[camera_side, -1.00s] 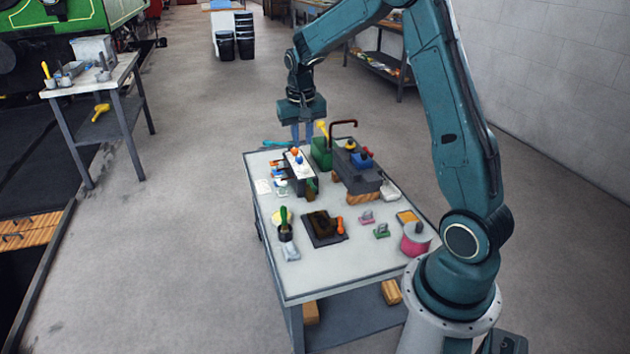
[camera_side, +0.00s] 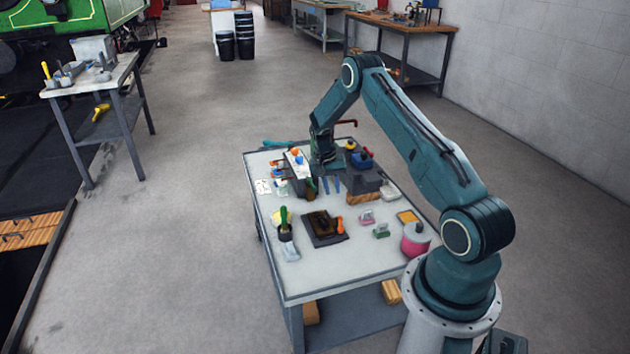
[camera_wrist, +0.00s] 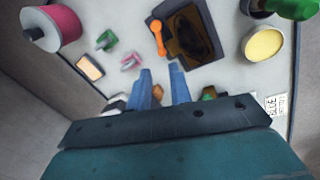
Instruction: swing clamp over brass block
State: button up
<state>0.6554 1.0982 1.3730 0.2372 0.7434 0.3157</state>
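My gripper (camera_side: 330,184) hangs over the table between the white-topped box on the left and the dark box (camera_side: 362,178) on the right. Its two blue fingers are apart, with nothing seen between them; they also show in the wrist view (camera_wrist: 160,70). The dark box carries blue, red and yellow parts on top and a brown-orange block (camera_side: 364,197) shows at its foot. I cannot tell which part is the swing clamp or the brass block. Small pink (camera_side: 367,217) and green (camera_side: 381,231) clamp-like pieces lie on the table. My wrist hides part of the back.
The table (camera_side: 320,272) also holds a black tray (camera_side: 325,229) with an orange-handled tool, a pink spool (camera_side: 415,240), a yellow-topped tray (camera_side: 408,217) and a green-handled brush (camera_side: 285,222). A blue tool (camera_side: 283,143) lies at the back edge.

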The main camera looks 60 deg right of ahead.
aim_at(340, 223)
jog(key=shift+d+f, duration=0.15)
jog(key=shift+f, duration=0.1)
jog(key=shift+s, duration=0.1)
jog(key=f, duration=0.4)
jog(key=s+f, duration=0.1)
jog(key=f, duration=0.4)
jog(key=s+d+f, duration=0.1)
jog(key=f, duration=0.3)
jog(key=shift+s+f, duration=0.2)
jog(key=shift+c, duration=0.4)
grip_shut()
